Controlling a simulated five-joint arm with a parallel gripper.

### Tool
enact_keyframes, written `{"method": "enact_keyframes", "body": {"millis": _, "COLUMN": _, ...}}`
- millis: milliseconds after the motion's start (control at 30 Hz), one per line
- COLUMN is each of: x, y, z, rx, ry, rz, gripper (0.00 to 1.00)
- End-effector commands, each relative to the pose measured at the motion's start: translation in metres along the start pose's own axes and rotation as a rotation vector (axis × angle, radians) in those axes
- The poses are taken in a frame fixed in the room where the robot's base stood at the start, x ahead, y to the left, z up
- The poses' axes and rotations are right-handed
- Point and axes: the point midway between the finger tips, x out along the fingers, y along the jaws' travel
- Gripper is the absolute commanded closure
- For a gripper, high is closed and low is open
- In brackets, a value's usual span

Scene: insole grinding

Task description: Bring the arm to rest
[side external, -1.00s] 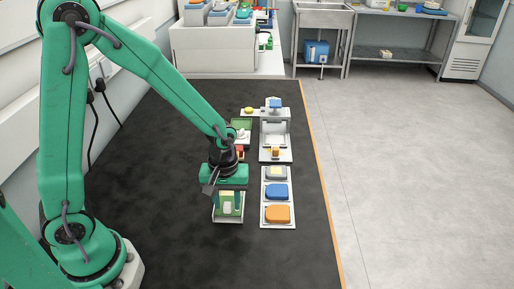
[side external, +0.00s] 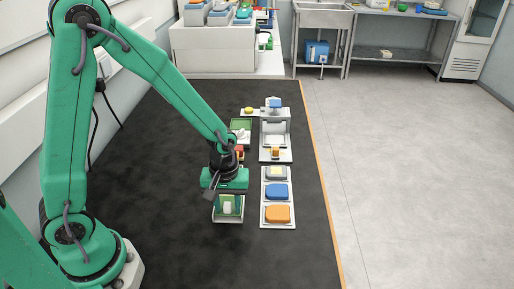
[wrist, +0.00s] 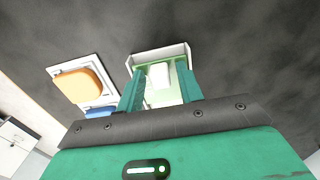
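My gripper (side external: 229,204) points down at a white open tray (side external: 228,220) on the dark bench. In the wrist view, its two green fingers (wrist: 162,90) stand apart, with a gap between them. A small white block (wrist: 159,75) on a pale green surface shows in that gap, inside the tray (wrist: 158,52). I see space on both sides of the block, so the fingers look open. How high the fingertips are above the tray floor is hard to tell.
Right of my gripper, a white rack holds a grey pad (side external: 276,172), a blue pad (side external: 277,191) and an orange pad (side external: 278,214). Behind it stands a white machine (side external: 275,128). A green tray (side external: 241,124) lies behind my gripper.

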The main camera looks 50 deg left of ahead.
Motion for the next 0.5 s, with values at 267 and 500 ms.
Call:
{"method": "enact_keyframes", "body": {"millis": 267, "x": -0.0018, "y": 0.0001, "z": -0.0001, "rx": 0.0, "ry": 0.0, "rz": 0.0, "gripper": 0.64}}
{"method": "enact_keyframes", "body": {"millis": 500, "x": -0.0017, "y": 0.0001, "z": -0.0001, "rx": 0.0, "ry": 0.0, "rz": 0.0, "gripper": 0.87}}
